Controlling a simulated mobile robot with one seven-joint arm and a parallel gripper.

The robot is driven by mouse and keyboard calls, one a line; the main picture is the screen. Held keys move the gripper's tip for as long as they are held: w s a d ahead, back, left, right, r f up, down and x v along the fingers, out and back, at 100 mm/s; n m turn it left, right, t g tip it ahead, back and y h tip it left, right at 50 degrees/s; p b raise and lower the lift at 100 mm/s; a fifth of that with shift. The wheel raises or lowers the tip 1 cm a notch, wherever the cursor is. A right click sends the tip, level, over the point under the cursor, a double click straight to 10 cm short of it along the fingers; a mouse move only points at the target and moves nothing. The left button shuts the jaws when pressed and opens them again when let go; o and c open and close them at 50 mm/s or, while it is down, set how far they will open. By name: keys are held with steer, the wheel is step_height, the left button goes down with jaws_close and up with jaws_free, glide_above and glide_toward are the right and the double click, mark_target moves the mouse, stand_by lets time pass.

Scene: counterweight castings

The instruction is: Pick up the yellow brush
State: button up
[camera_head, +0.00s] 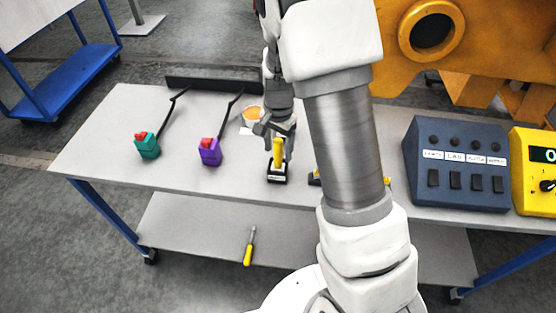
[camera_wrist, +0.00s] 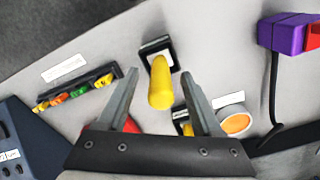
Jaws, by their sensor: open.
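The yellow brush (camera_head: 278,150) stands upright on the table, its yellow handle rising from a dark base with a pale label. In the wrist view its yellow handle (camera_wrist: 160,88) points toward the camera, and the base shows behind it. My gripper (camera_wrist: 159,73) is open, with one finger on each side of the handle in that view. I cannot tell whether either finger touches it. In the head view my gripper (camera_head: 275,129) is at the upper part of the handle.
Teal (camera_head: 147,146) and purple (camera_head: 210,152) boxes with red tops and dark cables stand left on the table (camera_head: 100,150). An orange disc (camera_wrist: 236,123) is close by. A black tray (camera_wrist: 78,88) holds several coloured pieces. A blue-grey control box (camera_head: 455,165) stands right.

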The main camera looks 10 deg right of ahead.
steer(key=shift+f, duration=0.7)
jaws_close()
